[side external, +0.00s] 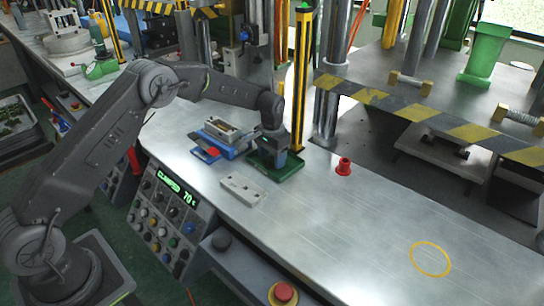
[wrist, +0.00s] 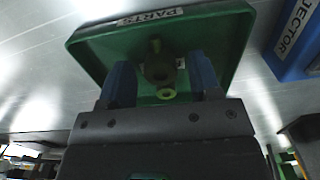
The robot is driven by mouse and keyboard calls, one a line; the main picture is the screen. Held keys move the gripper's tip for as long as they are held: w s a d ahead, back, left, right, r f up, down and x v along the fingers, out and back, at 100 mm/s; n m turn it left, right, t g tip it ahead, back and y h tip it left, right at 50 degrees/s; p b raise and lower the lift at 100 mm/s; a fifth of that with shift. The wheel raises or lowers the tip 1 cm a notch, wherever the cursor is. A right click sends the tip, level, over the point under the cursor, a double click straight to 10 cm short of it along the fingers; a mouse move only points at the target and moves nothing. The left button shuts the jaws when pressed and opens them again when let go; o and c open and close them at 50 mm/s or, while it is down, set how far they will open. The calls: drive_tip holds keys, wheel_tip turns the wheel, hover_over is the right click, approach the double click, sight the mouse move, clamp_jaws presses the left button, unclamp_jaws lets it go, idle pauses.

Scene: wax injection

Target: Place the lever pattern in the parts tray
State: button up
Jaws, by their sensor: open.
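The green parts tray (wrist: 225,35), with a "PARTS" label on its rim, fills the upper middle of the wrist view. It also shows in the side view (side external: 291,170). The lever pattern (wrist: 158,68), a small olive-green piece with a ring-shaped end, appears within the tray outline, between my two blue fingers. My gripper (wrist: 161,82) is open, with a gap between each finger and the pattern. In the side view my gripper (side external: 270,150) points down over the tray and hides the pattern. I cannot tell exactly how the pattern rests on the tray floor.
A blue fixture (side external: 212,146) holding an open mould block (side external: 228,131) stands left of the tray. A pale mould half (side external: 242,189) lies in front. A yellow-black post (side external: 301,85) stands close behind. A red part (side external: 344,167) is to the right. The bench around the yellow ring (side external: 430,242) is clear.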

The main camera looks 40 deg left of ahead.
sight(272, 158)
drive_tip(key=s+r+t, duration=0.1)
drive_tip(key=s+r, duration=0.2)
drive_tip(key=r, duration=0.7)
drive_tip(key=s+r, duration=0.3)
drive_tip(key=r, duration=0.7)
drive_tip(key=s+d+r+t, duration=0.15)
drive_tip(key=s+r, duration=0.25)
drive_tip(key=s, duration=0.6)
drive_tip(key=s+d+r+t, duration=0.15)
drive_tip(key=s+r, duration=0.25)
drive_tip(key=s, duration=0.6)
drive_tip(key=s+f+t, duration=0.1)
drive_tip(key=s+f, duration=0.3)
drive_tip(key=s, duration=0.6)
drive_tip(key=shift+s+d+f+n+t, duration=0.2)
drive_tip(key=shift+s+n+t, duration=0.1)
